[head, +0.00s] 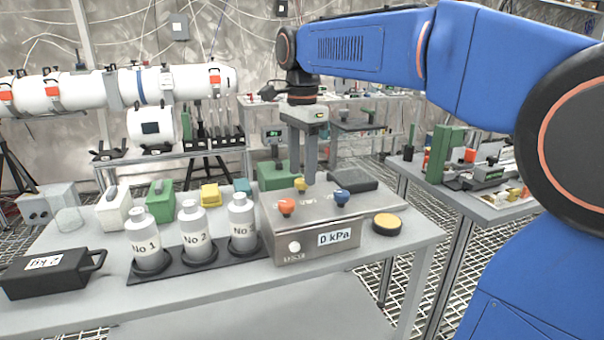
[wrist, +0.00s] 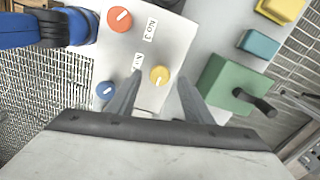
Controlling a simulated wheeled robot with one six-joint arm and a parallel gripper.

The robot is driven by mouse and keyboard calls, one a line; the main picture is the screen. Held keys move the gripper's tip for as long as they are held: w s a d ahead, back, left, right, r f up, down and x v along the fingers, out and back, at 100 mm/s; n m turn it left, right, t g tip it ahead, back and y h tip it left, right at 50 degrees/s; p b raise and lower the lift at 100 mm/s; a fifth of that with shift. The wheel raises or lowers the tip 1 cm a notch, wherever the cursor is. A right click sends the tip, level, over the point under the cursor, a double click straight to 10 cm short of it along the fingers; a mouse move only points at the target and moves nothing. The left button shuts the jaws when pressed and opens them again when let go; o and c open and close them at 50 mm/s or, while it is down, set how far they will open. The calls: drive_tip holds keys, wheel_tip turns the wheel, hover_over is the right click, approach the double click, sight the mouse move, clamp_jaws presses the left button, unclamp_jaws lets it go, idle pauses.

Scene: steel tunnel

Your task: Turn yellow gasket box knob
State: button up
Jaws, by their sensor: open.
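The grey gasket box (head: 318,222) stands on the table with a "0 kPa" display on its front. Its yellow knob (head: 300,184) sits at the back of the top panel, behind an orange knob (head: 286,207) and a blue knob (head: 342,197). My gripper (head: 308,180) points straight down, open and empty, with its fingertips close above the yellow knob. In the wrist view the yellow knob (wrist: 160,75) shows between the two fingers, its white mark slanted. The fingers look apart from it, but the exact height gap is hard to tell.
Three numbered bottles (head: 193,232) stand in a black holder left of the box. A black 2 kg weight (head: 48,272) lies at the table's left. A yellow-topped round disc (head: 387,223) lies to the right. A green block with a handle (head: 277,175) stands behind the box.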

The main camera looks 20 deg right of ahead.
drive_tip(key=shift+f, duration=0.95)
drive_tip(key=c, duration=1.1)
drive_tip(key=shift+o, duration=0.2)
drive_tip(key=shift+n, duration=0.3)
